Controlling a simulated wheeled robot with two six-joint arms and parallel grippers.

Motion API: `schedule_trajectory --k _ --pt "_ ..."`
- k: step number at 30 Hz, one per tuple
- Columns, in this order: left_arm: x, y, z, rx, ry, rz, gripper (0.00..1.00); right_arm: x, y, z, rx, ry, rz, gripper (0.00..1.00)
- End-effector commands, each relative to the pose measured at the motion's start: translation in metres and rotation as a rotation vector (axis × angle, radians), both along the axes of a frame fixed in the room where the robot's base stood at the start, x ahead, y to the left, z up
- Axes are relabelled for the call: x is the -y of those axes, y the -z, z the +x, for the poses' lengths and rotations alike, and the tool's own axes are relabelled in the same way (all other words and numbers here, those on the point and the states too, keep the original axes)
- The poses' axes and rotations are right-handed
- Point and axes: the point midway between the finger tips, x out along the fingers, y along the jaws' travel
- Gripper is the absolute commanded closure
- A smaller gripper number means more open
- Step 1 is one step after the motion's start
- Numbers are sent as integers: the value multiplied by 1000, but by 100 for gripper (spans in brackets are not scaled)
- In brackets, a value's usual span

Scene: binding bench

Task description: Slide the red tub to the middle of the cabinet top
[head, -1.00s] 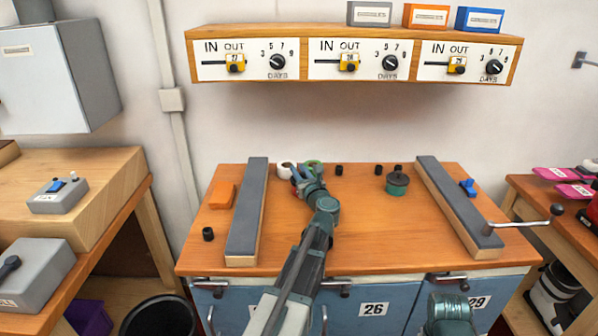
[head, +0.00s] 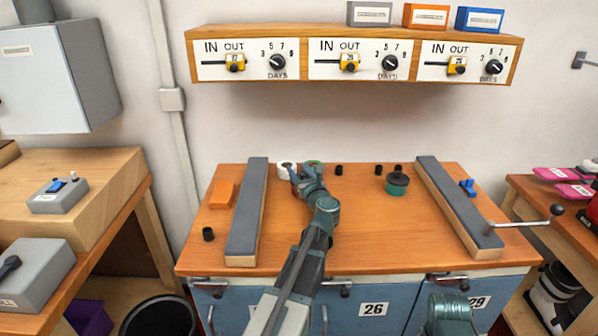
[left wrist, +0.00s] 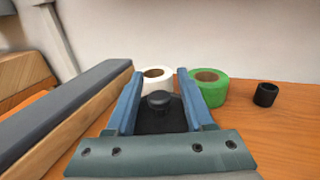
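My left gripper (head: 301,183) is at the back left of the cabinet top (head: 340,235), beside the left grey-topped rail. In the left wrist view its blue fingers (left wrist: 158,100) stand on both sides of a dark lid with a round knob (left wrist: 159,99). The lid fills the gap, but whether the fingers press on it is unclear. A small bit of red shows by the fingers in the head view; the tub's body is mostly hidden. My right gripper is out of view; only part of that arm shows at the bottom.
A white roll (left wrist: 157,76) and a green roll (left wrist: 208,87) stand just behind the fingers. A teal tub with a black lid (head: 398,184) is at the back right. Grey-topped rails (head: 247,210) (head: 458,205) flank the clear middle. An orange block (head: 222,195) lies left.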

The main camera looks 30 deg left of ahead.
Motion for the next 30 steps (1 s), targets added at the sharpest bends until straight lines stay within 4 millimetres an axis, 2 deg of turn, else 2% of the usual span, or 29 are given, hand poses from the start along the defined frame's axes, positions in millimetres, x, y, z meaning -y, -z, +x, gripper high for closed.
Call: schedule_trajectory --k 9,14,30 --pt "0 0 0 0 0 0 39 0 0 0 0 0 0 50" --pt "9 0 -8 0 1 0 39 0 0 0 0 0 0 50" --pt "82 0 -70 -1 0 0 39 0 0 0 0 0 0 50"
